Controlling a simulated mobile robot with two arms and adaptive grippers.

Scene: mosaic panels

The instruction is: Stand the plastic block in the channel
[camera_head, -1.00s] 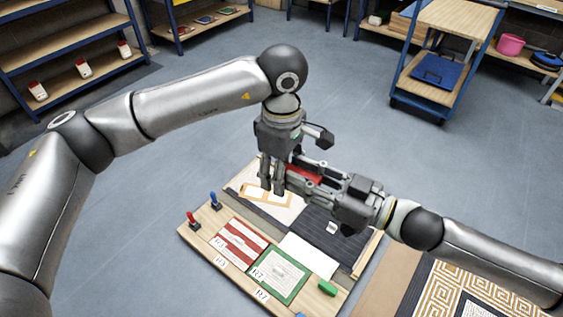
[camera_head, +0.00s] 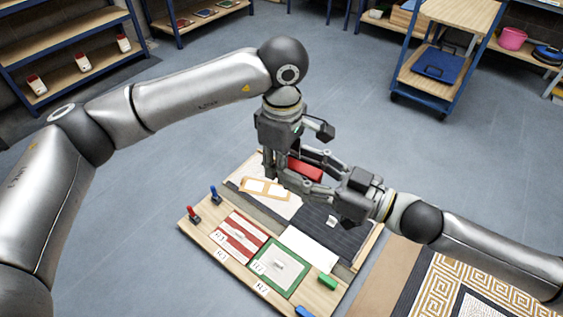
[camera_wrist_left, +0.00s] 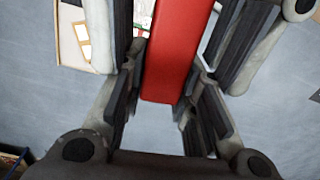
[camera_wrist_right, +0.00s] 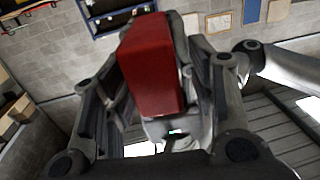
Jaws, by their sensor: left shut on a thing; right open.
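The red block (camera_head: 305,170), likely the plastic block, is held above the work board. My left gripper (camera_head: 270,165), coming down from above, is shut on it; the left wrist view shows the block (camera_wrist_left: 177,50) between the fingers. My right gripper (camera_head: 306,168) reaches in from the right with its fingers open on either side of the block. In the right wrist view the block (camera_wrist_right: 152,65) stands in front of the spread fingers, and I cannot tell whether they touch it. I cannot clearly make out the channel; a dark ribbed panel (camera_head: 316,219) lies below.
The wooden board (camera_head: 200,232) carries a red-striped panel (camera_head: 231,245), a green-framed panel (camera_head: 257,283), a white sheet (camera_head: 310,248), and a tan frame (camera_head: 250,186). Small red (camera_head: 193,213) and blue (camera_head: 215,194) pegs stand at its left. A green piece (camera_head: 327,282) lies near the front right.

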